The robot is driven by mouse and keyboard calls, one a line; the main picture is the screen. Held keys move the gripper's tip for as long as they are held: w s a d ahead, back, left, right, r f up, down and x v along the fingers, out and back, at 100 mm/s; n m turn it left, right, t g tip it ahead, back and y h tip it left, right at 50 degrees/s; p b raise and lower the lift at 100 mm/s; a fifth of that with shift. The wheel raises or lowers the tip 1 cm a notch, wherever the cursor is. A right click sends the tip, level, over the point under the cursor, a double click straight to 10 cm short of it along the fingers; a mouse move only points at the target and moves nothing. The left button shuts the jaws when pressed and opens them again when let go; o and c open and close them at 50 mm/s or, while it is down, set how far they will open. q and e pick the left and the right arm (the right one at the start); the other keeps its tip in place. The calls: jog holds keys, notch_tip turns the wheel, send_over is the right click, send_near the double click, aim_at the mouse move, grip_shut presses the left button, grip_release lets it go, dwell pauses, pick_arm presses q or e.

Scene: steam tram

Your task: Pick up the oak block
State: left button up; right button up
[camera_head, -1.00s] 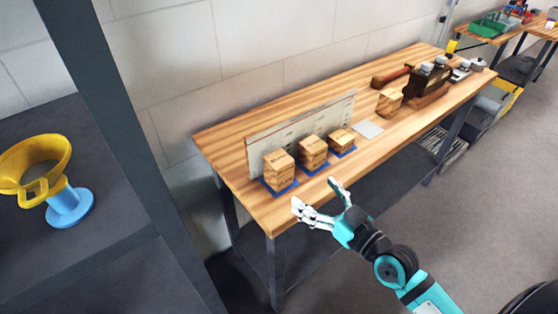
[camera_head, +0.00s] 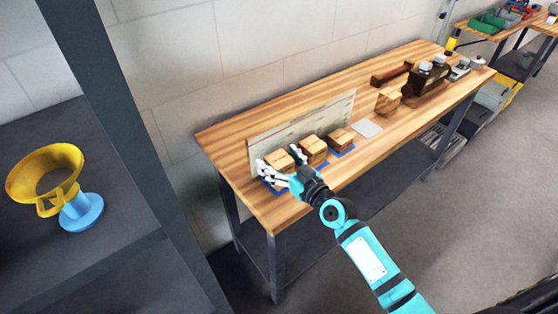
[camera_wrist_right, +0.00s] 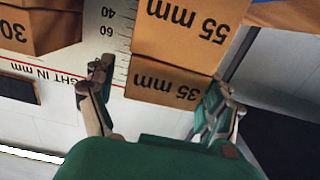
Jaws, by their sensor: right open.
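Three wooden blocks stand in a row on blue pads at the near left of the workbench: a left block (camera_head: 281,161), a middle block (camera_head: 313,149) and a right block (camera_head: 340,137). I cannot tell by name which is the oak block. My right gripper (camera_head: 279,160) is open at the left block and partly hides it. In the right wrist view, the open fingers (camera_wrist_right: 158,78) lie to either side of a block face marked "35 mm" (camera_wrist_right: 168,85); an adjoining face reads "55 mm" (camera_wrist_right: 190,30). Gaps show beside it. My left gripper is not in view.
A height-scale board (camera_head: 305,122) stands close behind the blocks. Further right are a grey plate (camera_head: 367,128), another wooden block (camera_head: 388,102) and a dark tram model (camera_head: 428,82).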

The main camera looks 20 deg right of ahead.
jog(key=c, duration=1.3)
jog(key=shift+r, duration=0.1)
